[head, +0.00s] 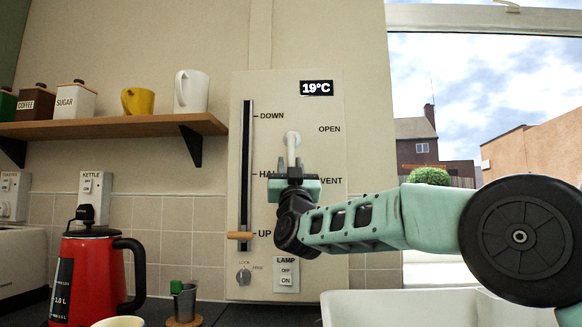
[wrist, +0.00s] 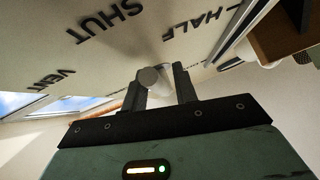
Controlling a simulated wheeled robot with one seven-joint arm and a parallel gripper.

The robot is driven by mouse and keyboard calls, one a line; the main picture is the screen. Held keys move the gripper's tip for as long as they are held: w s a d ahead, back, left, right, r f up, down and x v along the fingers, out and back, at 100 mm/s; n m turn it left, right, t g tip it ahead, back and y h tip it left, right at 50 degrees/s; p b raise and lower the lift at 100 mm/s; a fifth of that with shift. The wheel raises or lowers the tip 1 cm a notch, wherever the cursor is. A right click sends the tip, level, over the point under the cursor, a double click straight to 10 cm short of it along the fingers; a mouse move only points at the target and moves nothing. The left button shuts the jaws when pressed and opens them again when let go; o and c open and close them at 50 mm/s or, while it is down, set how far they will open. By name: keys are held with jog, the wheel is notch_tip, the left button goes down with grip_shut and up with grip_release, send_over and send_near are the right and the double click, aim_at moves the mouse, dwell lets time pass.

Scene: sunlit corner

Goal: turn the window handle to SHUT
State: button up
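The white window handle (head: 292,148) is on the cream panel (head: 320,225), its pivot at the top and its lever hanging roughly straight down. OPEN is level with the pivot on the right and VENT is lower right. SHUT is hidden behind my arm in the head view but shows in the wrist view. My gripper (head: 292,170) is at the handle's lower end, with fingers on either side of it. In the wrist view the rounded handle end (wrist: 152,77) lies between the fingertips of my gripper (wrist: 160,85). The fingers look apart; contact is unclear.
Left of the handle is a slider slot with an orange lever (head: 240,235) at UP. The LAMP switch (head: 286,275) is below. A shelf (head: 110,126) with mugs and canisters, a red kettle (head: 90,275) and a metal cup (head: 184,300) are left. A window (head: 470,90) is right.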

jog(key=shift+o, duration=0.3)
jog(key=b+v, duration=0.2)
jog(key=v, duration=1)
jog(key=shift+s+r, duration=0.1)
